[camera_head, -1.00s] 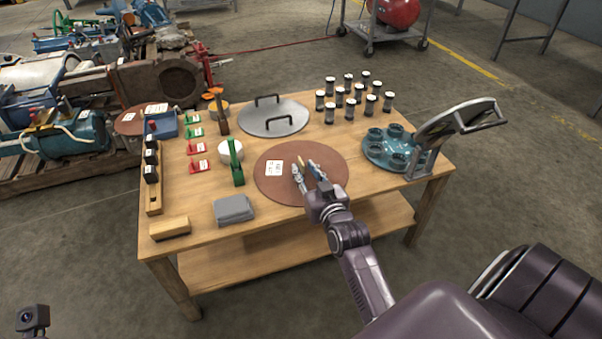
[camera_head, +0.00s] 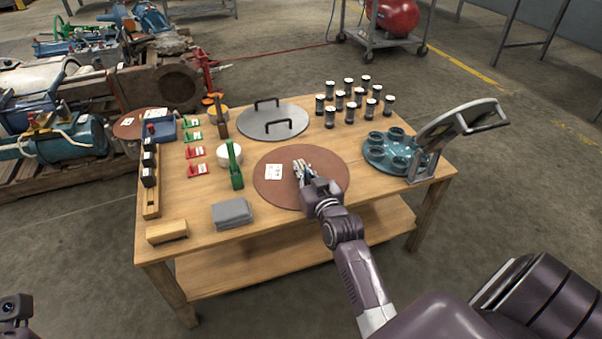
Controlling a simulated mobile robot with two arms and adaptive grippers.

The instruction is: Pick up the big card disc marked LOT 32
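A big brown card disc (camera_head: 320,188) lies flat on the wooden table near its front edge, with a white label (camera_head: 274,171) on its left part. The label's print is too small to read. My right gripper (camera_head: 301,168) is over the middle of this disc, its fingers pointing away from me and close to the surface. I cannot tell whether it touches the disc or how far apart its fingers are. A second brown disc with a white label (camera_head: 130,124) is at the table's far left corner, partly hidden.
Machinery stands at left.

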